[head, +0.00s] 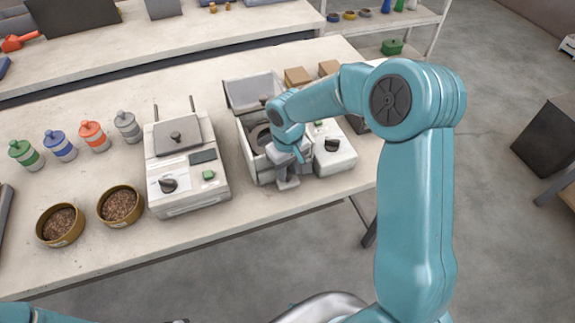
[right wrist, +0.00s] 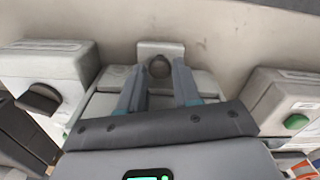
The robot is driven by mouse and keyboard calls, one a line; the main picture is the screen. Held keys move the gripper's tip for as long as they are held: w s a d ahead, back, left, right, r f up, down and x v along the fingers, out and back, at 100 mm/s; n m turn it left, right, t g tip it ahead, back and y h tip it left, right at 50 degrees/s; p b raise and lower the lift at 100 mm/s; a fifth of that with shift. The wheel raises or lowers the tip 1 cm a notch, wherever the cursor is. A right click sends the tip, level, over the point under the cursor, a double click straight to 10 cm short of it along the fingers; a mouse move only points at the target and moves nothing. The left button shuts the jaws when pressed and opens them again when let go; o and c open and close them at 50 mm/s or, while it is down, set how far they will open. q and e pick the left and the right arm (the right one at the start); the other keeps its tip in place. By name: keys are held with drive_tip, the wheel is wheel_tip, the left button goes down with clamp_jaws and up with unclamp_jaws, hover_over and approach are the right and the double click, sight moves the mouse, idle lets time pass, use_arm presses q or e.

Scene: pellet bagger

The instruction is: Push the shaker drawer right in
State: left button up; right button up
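The shaker machine (head: 340,160) is the right one of two pale machines on the bench. A light grey drawer front (head: 289,183) juts from its front side, below my right gripper (head: 285,160). In the right wrist view the drawer's grey plate (right wrist: 160,47) carries a dark round knob (right wrist: 158,66). My right gripper's two fingers (right wrist: 159,80) stand apart on either side of this knob, with slim gaps showing. Contact with it cannot be told. My gripper and arm hide part of the machine. My left gripper is not in view.
The left machine (head: 190,190) stands close beside, with a dark knob and green button. Two bowls of pellets (head: 60,224) (head: 121,204) and several capped jars (head: 60,145) stand further left. The shaker machine's lid (head: 252,93) is raised. The bench front is clear.

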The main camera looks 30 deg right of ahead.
wheel_tip(320, 180, up, 16)
drive_tip(key=shift+r+b, duration=0.15)
drive_tip(key=shift+b, duration=0.3)
idle(0.4)
